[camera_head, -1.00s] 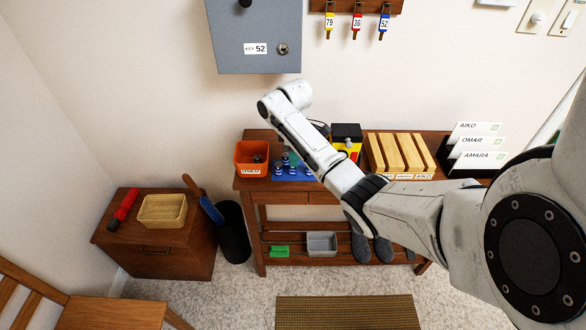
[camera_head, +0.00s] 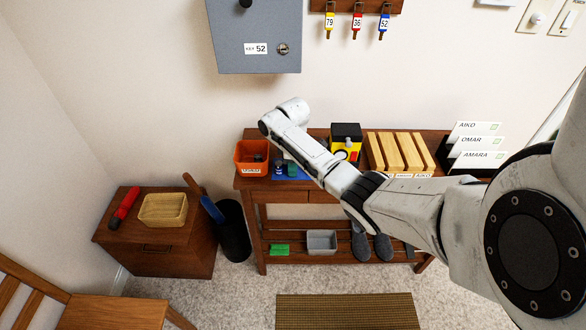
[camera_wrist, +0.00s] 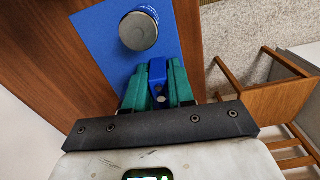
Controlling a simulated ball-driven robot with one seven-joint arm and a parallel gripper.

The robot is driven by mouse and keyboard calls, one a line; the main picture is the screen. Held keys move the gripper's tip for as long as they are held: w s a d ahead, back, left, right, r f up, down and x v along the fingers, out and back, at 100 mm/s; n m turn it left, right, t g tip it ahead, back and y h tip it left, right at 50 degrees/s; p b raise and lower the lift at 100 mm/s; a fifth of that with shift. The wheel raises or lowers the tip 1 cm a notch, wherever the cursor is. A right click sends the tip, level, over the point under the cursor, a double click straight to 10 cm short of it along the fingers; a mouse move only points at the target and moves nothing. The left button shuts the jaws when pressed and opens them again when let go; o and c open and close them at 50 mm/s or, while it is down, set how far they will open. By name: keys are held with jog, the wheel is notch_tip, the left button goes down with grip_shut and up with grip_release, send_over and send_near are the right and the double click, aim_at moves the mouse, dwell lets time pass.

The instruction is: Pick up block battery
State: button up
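The block battery (camera_wrist: 158,74) appears as a narrow blue block with small round marks in the wrist view. It sits between the two green fingers of my gripper (camera_wrist: 157,90), one finger close along each side. I see no clear gap, but I cannot tell whether the fingers press on it. A round battery (camera_wrist: 138,31) with a silver top and blue side stands on the blue mat (camera_wrist: 101,32), just beyond the fingertips. In the head view my arm hides most of the blue mat (camera_head: 291,176), and my fingers are hard to make out there.
An orange bin (camera_head: 251,168) stands left of the mat on the wooden table (camera_head: 290,196). A yellow and black box (camera_head: 346,133) and a wooden slatted rack (camera_head: 399,152) stand to the right. A grey cabinet (camera_head: 235,50) hangs on the wall above.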

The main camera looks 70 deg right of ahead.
grip_shut()
jog(key=shift+r, duration=0.5)
jog(key=s+a+r+p, duration=0.6)
jog(key=a+r, duration=0.6)
jog(key=shift+s+p, duration=0.4)
jog(key=shift+a, duration=0.1)
